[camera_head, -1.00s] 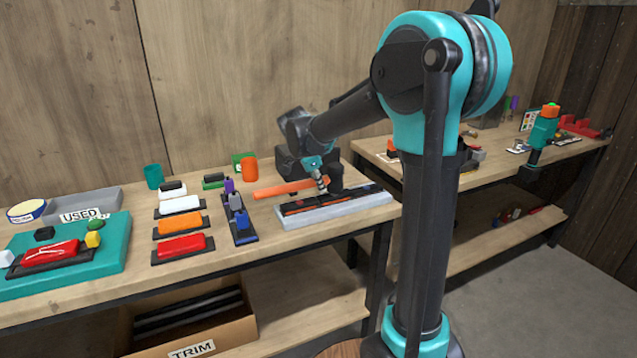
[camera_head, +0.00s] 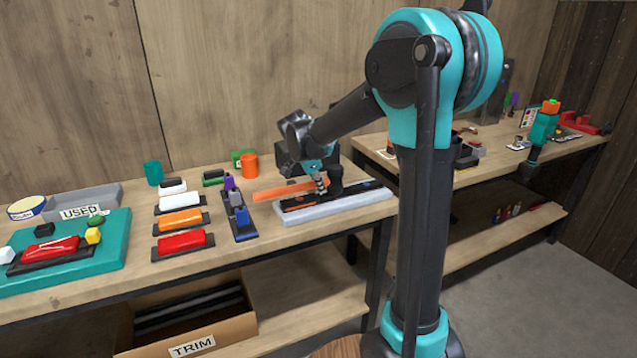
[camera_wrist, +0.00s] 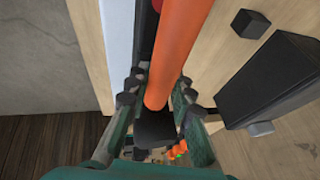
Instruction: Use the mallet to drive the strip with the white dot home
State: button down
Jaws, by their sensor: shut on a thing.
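My gripper (camera_head: 321,182) is shut on the orange handle (camera_head: 288,189) of the mallet, close to its black head (camera_head: 335,180). The handle lies nearly level, pointing left. In the wrist view the handle (camera_wrist: 175,50) runs between both fingers (camera_wrist: 156,98), with the dark head (camera_wrist: 155,126) beyond them. The mallet is over the back part of a long pale grey base (camera_head: 310,215) with dark strips (camera_head: 360,194) along its top. I cannot tell whether the head touches a strip. The white dot cannot be made out, and the mallet and gripper hide part of the strips.
A dark rack with purple and blue pieces (camera_head: 240,218) stands just left of the base. Red (camera_head: 182,241), orange (camera_head: 180,222) and white blocks lie further left, near a teal board (camera_head: 110,262). An orange cup (camera_head: 250,166) and a dark box stand behind.

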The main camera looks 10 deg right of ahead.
jog(key=shift+r, duration=3.55)
